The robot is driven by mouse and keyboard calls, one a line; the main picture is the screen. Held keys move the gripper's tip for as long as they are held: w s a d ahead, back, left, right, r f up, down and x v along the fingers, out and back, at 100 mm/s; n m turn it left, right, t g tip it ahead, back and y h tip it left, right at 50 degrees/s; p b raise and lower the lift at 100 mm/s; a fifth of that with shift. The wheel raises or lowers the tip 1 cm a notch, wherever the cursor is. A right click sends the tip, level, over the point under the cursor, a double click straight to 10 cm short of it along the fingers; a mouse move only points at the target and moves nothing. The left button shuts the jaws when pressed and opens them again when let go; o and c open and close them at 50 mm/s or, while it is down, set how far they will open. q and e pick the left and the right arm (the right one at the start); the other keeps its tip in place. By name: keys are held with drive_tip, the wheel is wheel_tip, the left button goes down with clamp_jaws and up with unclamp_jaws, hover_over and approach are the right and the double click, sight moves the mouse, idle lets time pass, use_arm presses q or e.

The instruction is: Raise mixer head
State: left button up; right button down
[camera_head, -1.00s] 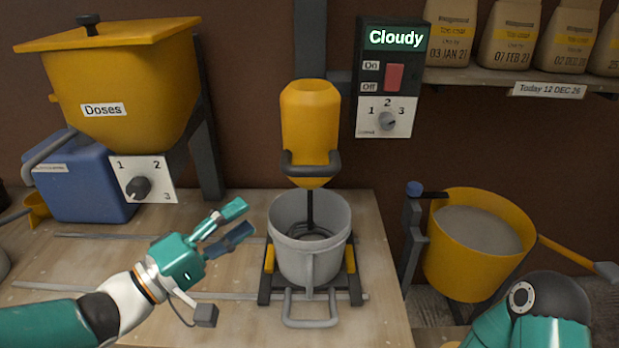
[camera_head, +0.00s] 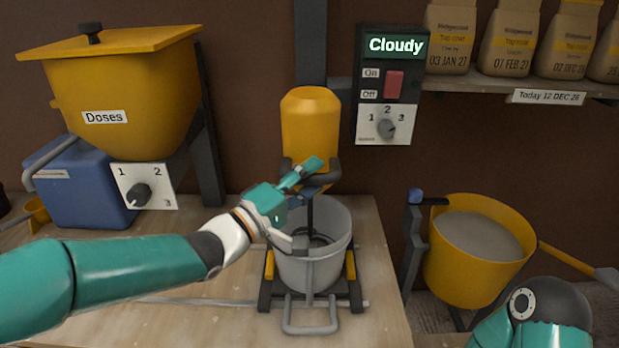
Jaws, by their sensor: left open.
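The yellow mixer head (camera_head: 310,120) hangs on a dark vertical column (camera_head: 311,45) in the middle of the view. Its dark handle bar (camera_head: 334,166) shows partly behind my left gripper. Its shaft (camera_head: 310,214) reaches down into a grey bucket (camera_head: 322,268), which stands on a dark and yellow carriage (camera_head: 355,290). My left gripper (camera_head: 315,177) is open, in front of the handle at the lower end of the mixer head; I cannot tell whether it touches. My right gripper is out of view; only part of my right arm shows at the lower right.
A control panel (camera_head: 384,118) reading "Cloudy", with a red switch and a dial, is right of the mixer. A yellow hopper (camera_head: 125,95) and blue container (camera_head: 85,190) stand left. A yellow tub (camera_head: 465,275) stands right. Paper bags (camera_head: 510,40) line a shelf.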

use_arm(q)
clamp_jaws()
idle(0.3)
wheel_tip(320, 180, up, 19)
drive_tip(key=p, duration=1.6)
drive_tip(key=shift+r, duration=0.15)
drive_tip(key=shift+c, duration=0.4)
unclamp_jaws()
drive_tip(key=shift+o, duration=0.4)
